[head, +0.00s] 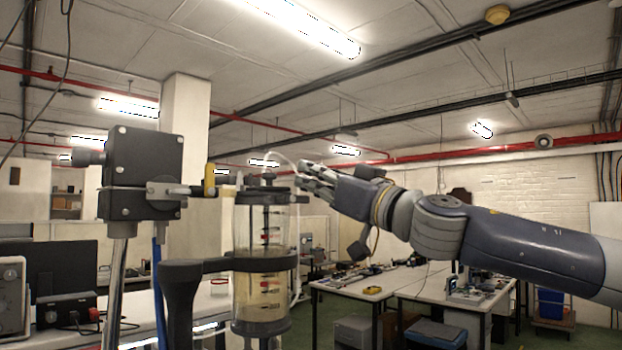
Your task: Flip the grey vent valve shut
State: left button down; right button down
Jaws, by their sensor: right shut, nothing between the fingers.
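A clear sealed cylinder (264,222) with dark bands stands upright at the centre, holding pale liquid in its lower part. Its dark top cap carries a small dark fitting (268,178), and a thin clear tube arcs from there to the right. I cannot tell for sure which small part is the grey vent valve; it may be this fitting or be hidden by my fingers. My right gripper (302,178) comes in from the right, shut and empty, with its fingertips just right of the cap. Contact cannot be made out. My left gripper is not in view.
A black box (143,172) on a metal post stands left of the cylinder, with a yellow-tipped lever (209,180) reaching towards it. A dark clamp arm (180,285) rings the cylinder. Benches (410,283) with tools stand behind. Space above the cylinder looks open.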

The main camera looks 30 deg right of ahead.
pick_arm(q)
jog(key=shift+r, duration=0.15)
pick_arm(e)
jog(key=shift+s+d+f, duration=0.15)
jog(key=shift+f, duration=0.35)
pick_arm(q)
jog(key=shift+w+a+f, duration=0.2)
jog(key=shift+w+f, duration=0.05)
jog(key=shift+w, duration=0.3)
pick_arm(e)
jog(key=shift+f+m+h, duration=0.15)
jog(key=shift+m+h, duration=0.15)
jog(key=shift+m, duration=0.4)
pick_arm(q)
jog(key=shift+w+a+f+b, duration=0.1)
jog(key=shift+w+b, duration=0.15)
jog(key=shift+b, duration=0.1)
pick_arm(e)
jog(key=shift+d+m, duration=0.2)
jog(key=shift+m, duration=0.2)
